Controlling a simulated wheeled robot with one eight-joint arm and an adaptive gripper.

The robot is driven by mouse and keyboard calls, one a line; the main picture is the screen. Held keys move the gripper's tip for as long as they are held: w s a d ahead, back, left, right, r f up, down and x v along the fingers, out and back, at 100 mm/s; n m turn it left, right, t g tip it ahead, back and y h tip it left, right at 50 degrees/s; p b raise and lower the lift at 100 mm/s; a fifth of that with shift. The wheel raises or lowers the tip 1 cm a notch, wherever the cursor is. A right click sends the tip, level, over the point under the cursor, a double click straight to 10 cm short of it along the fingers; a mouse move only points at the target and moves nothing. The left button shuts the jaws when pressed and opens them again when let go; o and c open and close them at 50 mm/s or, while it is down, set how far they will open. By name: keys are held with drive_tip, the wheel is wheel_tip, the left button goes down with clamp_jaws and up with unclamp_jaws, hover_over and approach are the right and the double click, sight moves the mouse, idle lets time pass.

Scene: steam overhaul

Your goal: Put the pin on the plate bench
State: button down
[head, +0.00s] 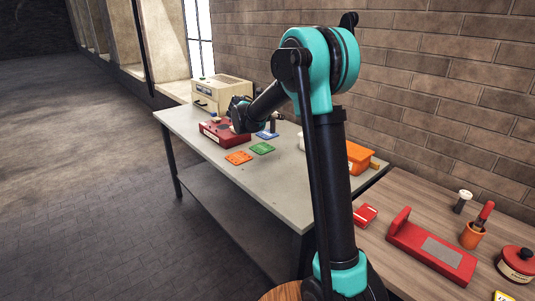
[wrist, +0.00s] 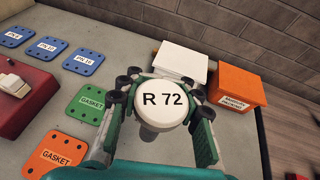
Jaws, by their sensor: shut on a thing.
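My gripper (wrist: 161,103) is shut on the pin (wrist: 163,101), which shows in the wrist view as a round white top marked "R 72". The green fingers lie on either side of it, and its lower part is mostly hidden beneath the top. The pin is over the pale grey bench (wrist: 238,140), with the plates to its left; I cannot tell whether it touches the surface. In the head view that bench (head: 283,185) stands along the brick wall, and the end of my arm is over its far part. The fingers and pin are not clear there.
Green (wrist: 90,103) and orange gasket plates (wrist: 58,154) and several blue plates (wrist: 83,62) lie on the bench. A red block (head: 222,132), cream box (head: 220,93), white box (wrist: 181,60) and orange box (wrist: 238,84) stand there. A wooden table (head: 405,280) is nearer.

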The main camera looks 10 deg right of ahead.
wheel_tip(320, 180, down, 17)
drive_tip(key=shift+f, duration=0.2)
idle(0.3)
drive_tip(key=shift+f, duration=0.1)
drive_tip(key=c, duration=1)
unclamp_jaws()
drive_tip(key=shift+c, duration=0.2)
drive_tip(key=shift+s, duration=0.1)
drive_tip(key=v, duration=1.2)
drive_tip(key=shift+d, duration=0.1)
